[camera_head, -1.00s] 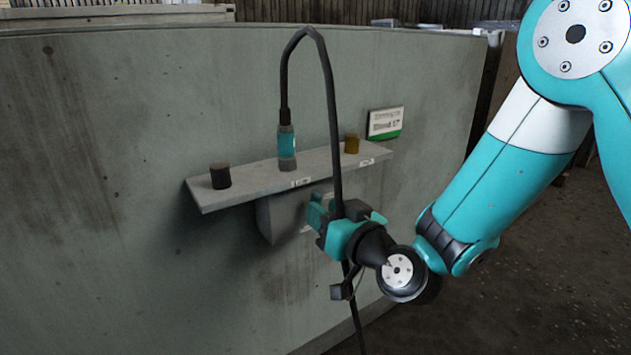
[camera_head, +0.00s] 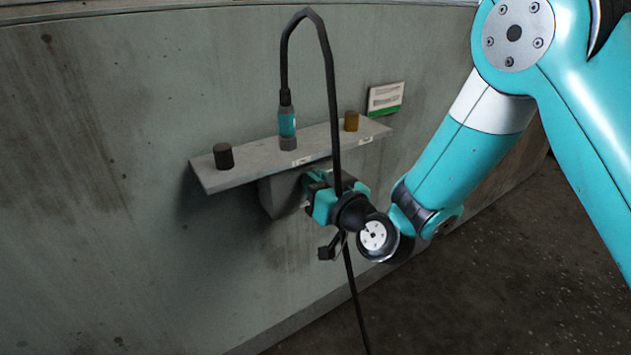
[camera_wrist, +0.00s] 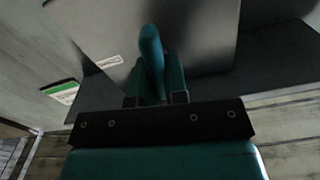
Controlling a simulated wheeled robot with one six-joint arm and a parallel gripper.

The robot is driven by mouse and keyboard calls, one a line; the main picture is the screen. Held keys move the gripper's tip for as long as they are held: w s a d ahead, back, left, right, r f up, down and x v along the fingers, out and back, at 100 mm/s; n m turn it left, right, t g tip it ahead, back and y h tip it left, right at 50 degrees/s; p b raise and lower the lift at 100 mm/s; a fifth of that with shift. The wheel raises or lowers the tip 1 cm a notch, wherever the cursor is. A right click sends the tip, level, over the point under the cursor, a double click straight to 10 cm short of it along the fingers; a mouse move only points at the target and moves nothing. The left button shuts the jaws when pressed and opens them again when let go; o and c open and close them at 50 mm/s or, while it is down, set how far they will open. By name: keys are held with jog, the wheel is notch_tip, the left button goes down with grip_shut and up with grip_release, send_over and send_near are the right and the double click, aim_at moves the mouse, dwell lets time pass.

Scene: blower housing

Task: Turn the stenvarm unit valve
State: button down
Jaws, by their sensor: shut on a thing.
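A grey box (camera_head: 278,197) is fixed under a shelf on the curved wall. In the wrist view a teal, rounded lever (camera_wrist: 151,45), which looks like the valve handle, stands out in front of the grey surface. My gripper (camera_head: 314,184) is at the right part of the box, just below the shelf. In the wrist view my gripper (camera_wrist: 155,84) has its two fingers on either side of the lever, shut on it. In the head view the gripper and a black cable hide the lever. The lever's turn angle cannot be read clearly.
The grey shelf (camera_head: 250,170) carries a black knob (camera_head: 223,156), a teal connector (camera_head: 287,122) and a brown-yellow knob (camera_head: 351,121). The connector's black cable (camera_head: 334,110) loops up and hangs down past my gripper. A white-and-green sign (camera_head: 385,98) is on the wall. The floor at right is clear.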

jog(key=shift+m, duration=0.4)
jog(key=m, duration=0.4)
jog(key=shift+w+d+f+b, duration=0.15)
jog(key=shift+d+b, duration=0.05)
jog(key=shift+b, duration=0.1)
jog(key=m, duration=0.7)
jog(key=f+m, duration=0.1)
jog(key=m, duration=0.3)
jog(key=shift+w+d, duration=0.15)
jog(key=shift+d, duration=0.1)
jog(key=shift+m, duration=0.3)
jog(key=c, duration=1.1)
grip_release()
jog(key=shift+c, duration=0.2)
